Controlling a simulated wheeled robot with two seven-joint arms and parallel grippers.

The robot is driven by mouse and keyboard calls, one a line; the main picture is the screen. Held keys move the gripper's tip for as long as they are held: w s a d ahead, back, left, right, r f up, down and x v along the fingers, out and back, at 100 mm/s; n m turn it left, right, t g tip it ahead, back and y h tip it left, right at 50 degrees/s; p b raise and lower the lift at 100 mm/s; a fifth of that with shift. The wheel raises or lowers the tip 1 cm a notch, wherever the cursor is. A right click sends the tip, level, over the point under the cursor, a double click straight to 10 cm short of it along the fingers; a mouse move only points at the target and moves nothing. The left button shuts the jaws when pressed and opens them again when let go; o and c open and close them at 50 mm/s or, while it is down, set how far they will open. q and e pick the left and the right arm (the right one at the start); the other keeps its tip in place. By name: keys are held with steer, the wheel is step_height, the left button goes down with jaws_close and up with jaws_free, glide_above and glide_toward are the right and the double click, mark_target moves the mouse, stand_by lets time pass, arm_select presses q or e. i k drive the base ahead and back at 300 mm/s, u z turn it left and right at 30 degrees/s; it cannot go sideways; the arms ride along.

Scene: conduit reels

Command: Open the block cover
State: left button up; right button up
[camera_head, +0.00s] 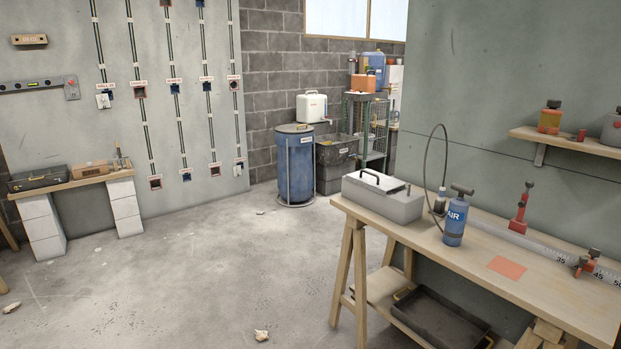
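No thing in view is marked as a block cover. A grey box (398,208) on the workbench has a pale lid (376,185) with a dark handle on top; the lid appears to lie on it, and I cannot tell whether this is the block. Neither of my grippers is in view, and neither touches anything that shows.
The wooden workbench (540,280) at right also holds a blue air pump (456,220), an orange square (507,268) and a ruler with red clamps. A black tray (440,318) lies below. A blue barrel (295,168) stands at the back. The middle floor is mostly clear.

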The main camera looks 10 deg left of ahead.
mark_target(382, 184)
steer(key=u, duration=0.55)
steer(key=i, duration=0.85)
steer(key=u, duration=0.45)
steer(key=i, duration=1)
steer(key=z, duration=0.4)
